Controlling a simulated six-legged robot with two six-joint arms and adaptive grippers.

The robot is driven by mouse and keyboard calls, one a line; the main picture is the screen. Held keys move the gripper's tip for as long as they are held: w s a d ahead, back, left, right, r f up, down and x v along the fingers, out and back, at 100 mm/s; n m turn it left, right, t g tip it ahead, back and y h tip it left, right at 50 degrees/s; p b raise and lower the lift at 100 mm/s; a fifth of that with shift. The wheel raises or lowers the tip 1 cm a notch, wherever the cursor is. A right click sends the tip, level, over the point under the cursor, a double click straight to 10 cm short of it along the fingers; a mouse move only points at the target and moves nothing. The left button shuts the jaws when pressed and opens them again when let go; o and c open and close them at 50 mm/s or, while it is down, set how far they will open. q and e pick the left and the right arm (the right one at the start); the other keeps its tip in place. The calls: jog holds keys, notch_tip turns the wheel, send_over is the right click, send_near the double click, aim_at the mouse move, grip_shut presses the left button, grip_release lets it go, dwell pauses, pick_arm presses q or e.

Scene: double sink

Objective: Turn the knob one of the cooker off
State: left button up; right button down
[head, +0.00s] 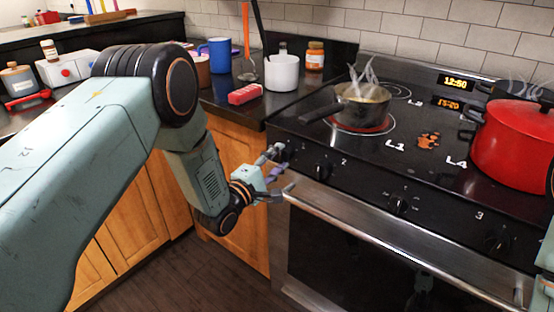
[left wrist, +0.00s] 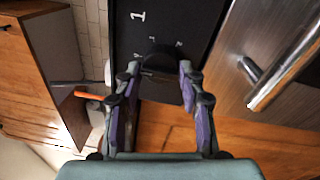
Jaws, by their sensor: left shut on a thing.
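The cooker's black knob one (left wrist: 162,62) sits between the two fingertips of my left gripper (left wrist: 159,80) in the left wrist view, below a white "1" on the black panel. In the head view my left gripper (head: 281,169) is at the left end of the cooker's (head: 345,175) front panel, shut on knob one, which is partly hidden by the fingers there. Knobs two (head: 323,170) and three (head: 497,241) are farther right along the panel. My right gripper is not in view; only a bit of my right arm shows at the right edge.
A steaming pan (head: 345,108) stands on a red-glowing burner (head: 362,128) marked L1. A red pot (head: 510,145) stands at the right of the cooktop. The steel oven handle (head: 400,250) runs below the knobs. Mugs, bottles and a red item (head: 245,94) crowd the counter at left.

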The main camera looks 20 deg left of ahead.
pick_arm(q)
jog(key=o, duration=0.9)
jog(key=shift+d+f, duration=0.1)
jog(key=shift+f, duration=0.05)
jog(key=shift+o, duration=1.2)
jog(key=v, duration=1.2)
